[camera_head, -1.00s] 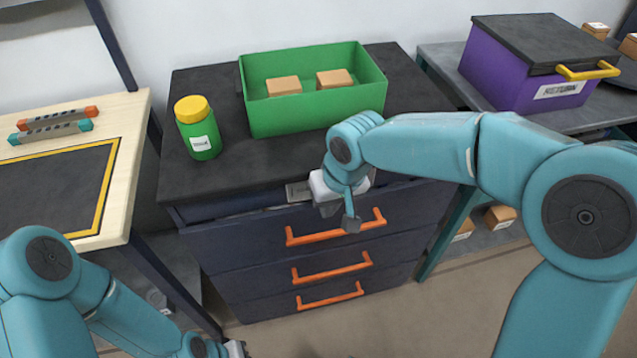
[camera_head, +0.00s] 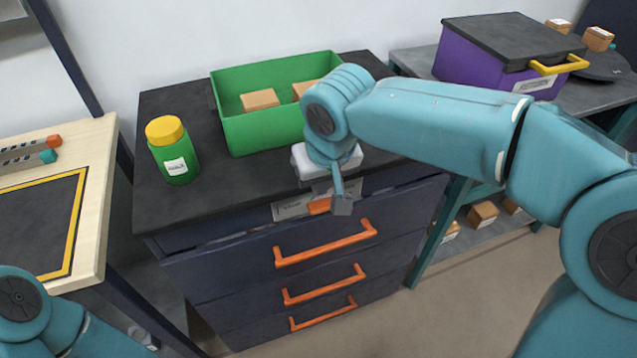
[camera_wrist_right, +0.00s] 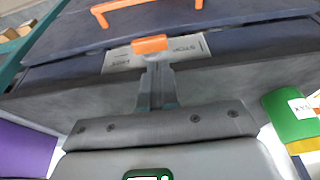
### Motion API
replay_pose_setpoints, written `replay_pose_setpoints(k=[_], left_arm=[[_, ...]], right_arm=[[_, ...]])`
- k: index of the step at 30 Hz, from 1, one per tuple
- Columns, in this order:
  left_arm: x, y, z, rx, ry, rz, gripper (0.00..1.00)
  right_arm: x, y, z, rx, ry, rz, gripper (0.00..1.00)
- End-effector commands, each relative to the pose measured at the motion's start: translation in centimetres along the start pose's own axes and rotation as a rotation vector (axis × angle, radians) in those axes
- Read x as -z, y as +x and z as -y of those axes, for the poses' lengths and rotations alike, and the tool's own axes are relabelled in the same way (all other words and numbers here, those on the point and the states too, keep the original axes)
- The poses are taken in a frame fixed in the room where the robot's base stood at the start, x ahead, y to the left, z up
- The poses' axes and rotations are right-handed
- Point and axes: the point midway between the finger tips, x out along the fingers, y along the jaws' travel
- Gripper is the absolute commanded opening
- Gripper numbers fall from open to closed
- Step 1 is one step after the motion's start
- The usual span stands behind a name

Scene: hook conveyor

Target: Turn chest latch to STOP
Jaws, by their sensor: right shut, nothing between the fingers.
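The chest is a dark drawer cabinet (camera_head: 230,275) with orange handles. Its latch is a small orange bar (camera_head: 320,206) on a pale label plate (camera_head: 290,208) at the front top edge. In the right wrist view, the orange latch (camera_wrist_right: 150,44) lies roughly level across the plate (camera_wrist_right: 190,50), with print at both ends too small to read surely. My right gripper (camera_head: 342,207) is shut and empty, pointing down in front of the plate. In the wrist view its fingertips (camera_wrist_right: 156,66) are just by the latch; contact cannot be told. My left gripper is out of view.
A green bin (camera_head: 262,132) with brown boxes and a green jar with a yellow lid (camera_head: 172,150) stand on the cabinet top. A purple box (camera_head: 480,66) is on the right shelf. A wooden board table (camera_head: 98,190) is at left. Drawer handles (camera_head: 325,243) stick out below the latch.

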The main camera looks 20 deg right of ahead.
Motion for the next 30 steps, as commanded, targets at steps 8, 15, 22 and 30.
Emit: replay_pose_setpoints(k=[8,15,22,30], left_arm=[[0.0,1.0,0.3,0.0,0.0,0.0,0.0],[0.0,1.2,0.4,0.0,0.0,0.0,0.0],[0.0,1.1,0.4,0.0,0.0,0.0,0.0],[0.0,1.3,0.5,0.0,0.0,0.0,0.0]], right_arm=[[0.1,5.5,0.1,-0.001,0.001,0.003,0.0],[0.3,7.4,0.2,0.0,0.0,0.0,0.0],[0.3,7.5,0.2,0.0,0.0,0.0,0.0],[0.2,7.6,0.3,-0.015,-0.005,0.0,0.0]])
